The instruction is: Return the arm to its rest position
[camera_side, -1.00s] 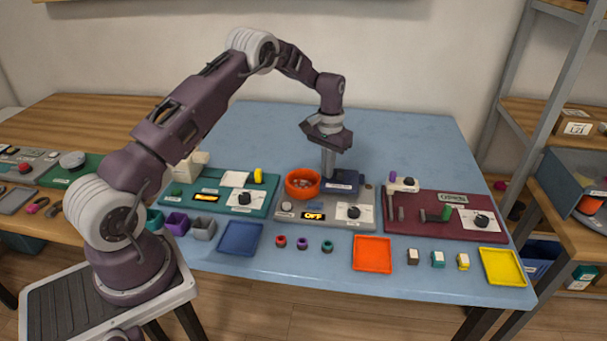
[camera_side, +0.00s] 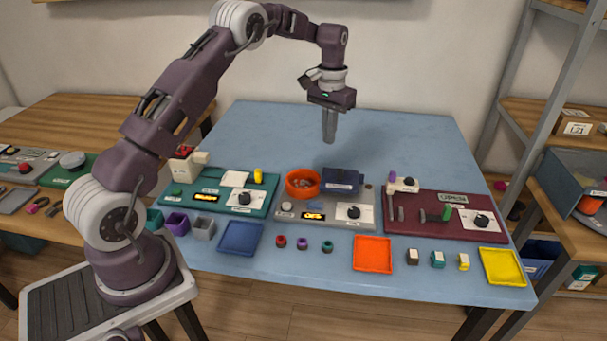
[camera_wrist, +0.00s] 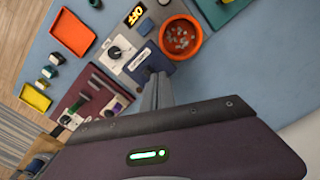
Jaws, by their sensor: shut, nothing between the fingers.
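My gripper (camera_side: 329,140) hangs above the back of the blue table, fingers pointing down, shut and empty. It is clear of everything on the table. In the wrist view the shut fingers (camera_wrist: 157,92) point toward the grey panel (camera_wrist: 125,50) with its display reading OFF. In the side view, my arm reaches up from its base at the left and over the table.
A teal panel (camera_side: 264,205) lies left, a maroon panel (camera_side: 400,226) right. Coloured trays and small parts line the front. The table's back is clear.

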